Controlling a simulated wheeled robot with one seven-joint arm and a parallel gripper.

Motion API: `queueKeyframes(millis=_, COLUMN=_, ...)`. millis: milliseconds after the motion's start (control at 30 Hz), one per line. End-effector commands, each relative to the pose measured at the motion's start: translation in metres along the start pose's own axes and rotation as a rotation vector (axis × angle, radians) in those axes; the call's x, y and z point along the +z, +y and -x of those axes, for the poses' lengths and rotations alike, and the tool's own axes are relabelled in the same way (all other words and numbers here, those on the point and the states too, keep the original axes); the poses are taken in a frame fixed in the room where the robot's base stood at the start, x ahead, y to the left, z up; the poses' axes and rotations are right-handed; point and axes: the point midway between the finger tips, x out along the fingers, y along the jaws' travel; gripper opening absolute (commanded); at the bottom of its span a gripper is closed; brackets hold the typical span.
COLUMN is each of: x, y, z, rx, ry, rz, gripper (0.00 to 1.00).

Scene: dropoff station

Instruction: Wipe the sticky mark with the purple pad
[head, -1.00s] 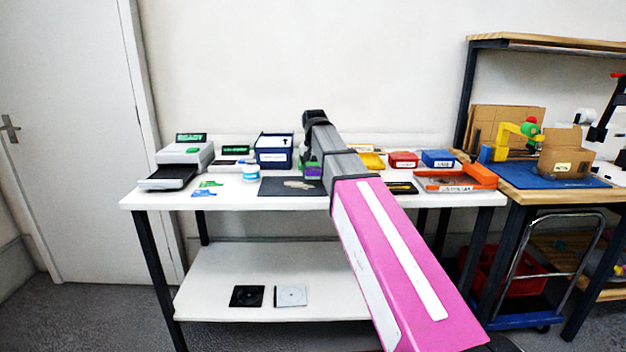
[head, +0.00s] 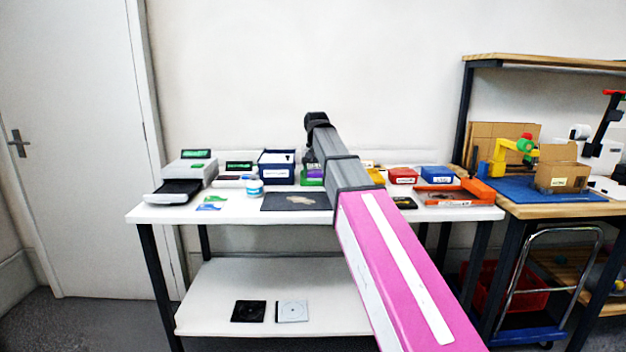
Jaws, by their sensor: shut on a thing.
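The sticky mark (head: 299,200) is a beige blotch on the dark mat (head: 275,203) on the white table. My gripper (head: 309,163) is small and dark, beyond the mark toward the back of the table, partly hidden by my arm. The fingertips are not clear.
A grey machine (head: 188,178), a white-and-blue jar (head: 253,187) and a blue box (head: 276,167) stand left. Red (head: 402,175) and blue (head: 437,175) bins and an orange tray (head: 450,197) are right. A wooden-topped bench (head: 560,210) adjoins. The table's front strip is clear.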

Motion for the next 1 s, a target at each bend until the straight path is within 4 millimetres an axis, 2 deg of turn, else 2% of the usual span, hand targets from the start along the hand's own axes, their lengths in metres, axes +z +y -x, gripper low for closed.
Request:
queueKeyframes(millis=667, x=-0.004, y=0.004, z=-0.006, rx=0.0, ry=0.0, rz=0.0, gripper=0.37)
queueKeyframes(millis=1000, x=0.01, y=0.004, z=-0.029, rx=0.0, ry=0.0, rz=0.0, gripper=0.37)
